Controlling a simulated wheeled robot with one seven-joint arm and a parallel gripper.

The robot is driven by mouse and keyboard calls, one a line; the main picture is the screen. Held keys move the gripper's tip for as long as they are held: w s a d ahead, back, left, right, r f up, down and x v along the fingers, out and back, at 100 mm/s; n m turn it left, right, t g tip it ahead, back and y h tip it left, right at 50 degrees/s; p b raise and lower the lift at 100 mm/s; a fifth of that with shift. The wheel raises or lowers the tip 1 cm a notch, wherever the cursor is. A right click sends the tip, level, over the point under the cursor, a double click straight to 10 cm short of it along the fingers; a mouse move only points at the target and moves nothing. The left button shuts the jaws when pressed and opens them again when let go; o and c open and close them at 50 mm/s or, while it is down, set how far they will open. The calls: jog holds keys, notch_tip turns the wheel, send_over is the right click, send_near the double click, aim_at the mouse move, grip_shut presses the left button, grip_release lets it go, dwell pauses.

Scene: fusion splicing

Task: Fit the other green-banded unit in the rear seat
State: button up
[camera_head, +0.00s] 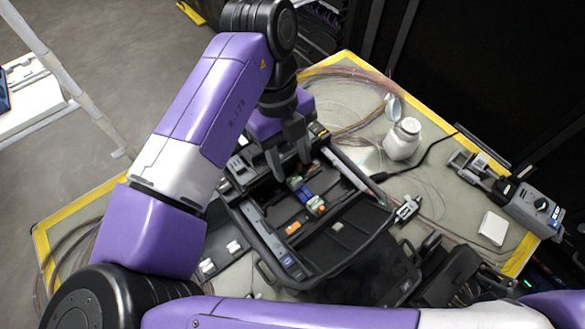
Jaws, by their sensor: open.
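My gripper (290,168) points down over the far part of an open black case (338,262), its two fingers apart with nothing visible between them. Just below the fingertips, in the middle of the case, is a small block with green and pale parts (316,205). A blue piece (303,193) lies right beside it, towards the fingers. I cannot tell whether the block is seated or loose, or make out a clear green band. A second green-banded unit and the rear seat cannot be told apart at this size; my gripper and arm hide part of the case's far side.
An orange piece (293,229) sits nearer in the case. A white-capped jar (402,140), coiled fibres (345,90), a small metal clamp (407,209), a white box (493,228) and a grey device (533,207) are on the yellow-edged table. Bare tabletop shows at right.

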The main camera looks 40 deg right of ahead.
jog(key=v, duration=0.9)
jog(key=shift+b, duration=0.35)
